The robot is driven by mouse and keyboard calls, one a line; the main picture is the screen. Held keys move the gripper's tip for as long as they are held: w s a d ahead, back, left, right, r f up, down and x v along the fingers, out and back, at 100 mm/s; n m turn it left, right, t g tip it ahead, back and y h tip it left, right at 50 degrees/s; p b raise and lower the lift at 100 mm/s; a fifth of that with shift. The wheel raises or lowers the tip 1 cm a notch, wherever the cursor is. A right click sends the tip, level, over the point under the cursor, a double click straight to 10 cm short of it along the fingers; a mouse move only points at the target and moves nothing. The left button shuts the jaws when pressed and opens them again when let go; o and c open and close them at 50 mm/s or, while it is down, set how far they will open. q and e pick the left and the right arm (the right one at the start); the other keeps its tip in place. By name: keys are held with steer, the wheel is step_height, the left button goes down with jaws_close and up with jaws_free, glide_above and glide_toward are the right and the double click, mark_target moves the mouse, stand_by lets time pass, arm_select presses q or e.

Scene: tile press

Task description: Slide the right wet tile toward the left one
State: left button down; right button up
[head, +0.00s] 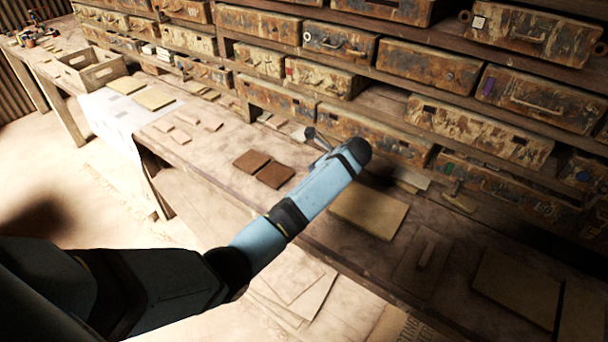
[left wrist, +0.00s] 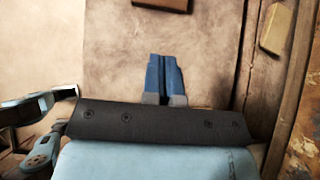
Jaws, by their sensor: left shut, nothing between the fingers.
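Two dark brown square tiles lie flat on the workbench in the head view: the left tile (head: 251,160) and the right tile (head: 275,175). They lie side by side with a narrow gap between them. My left gripper (head: 314,136) is to the right of and behind the right tile, apart from both, partly hidden by its own wrist. In the left wrist view its blue fingers (left wrist: 164,60) are shut together and empty above bare bench. The lower edge of one brown tile (left wrist: 163,4) shows at the top there; I cannot tell which.
Rusty metal drawers (head: 346,48) line the shelves behind the bench (head: 218,150). Small tan pieces (head: 180,136) lie left of the tiles. A large tan board (head: 368,208) lies to the right. A wooden crate (head: 92,70) stands at the far left.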

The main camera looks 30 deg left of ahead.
mark_target(288, 179)
arm_select(q)
steer(key=f+b, duration=0.1)
steer(key=s+d+f+m+t+b, duration=0.1)
steer(key=b, duration=0.1)
steer(key=f+m+b, duration=0.1)
steer(key=shift+s+d+f+b, duration=0.1)
steer(key=shift+s+d+b, duration=0.1)
steer(key=shift+s+b, duration=0.2)
steer(key=shift+s+t, duration=0.1)
steer(key=shift+t, duration=0.2)
steer(key=shift+a, duration=0.25)
steer(key=x, duration=0.9)
steer(key=shift+a+f, duration=0.15)
steer(key=shift+f, duration=0.1)
steer(key=shift+w+a+r, duration=0.1)
steer(key=shift+w+a, duration=0.2)
steer(key=shift+a, duration=0.25)
steer(key=shift+w+a+r, duration=0.1)
steer(key=shift+w+a, duration=0.25)
steer(key=shift+a, duration=0.2)
steer(key=shift+w+a+f, duration=0.1)
steer(key=shift+w+a, duration=0.15)
steer(key=shift+a, duration=0.35)
arm_select(e)
step_height(288, 179, down, 6)
steer(key=shift+a, duration=0.15)
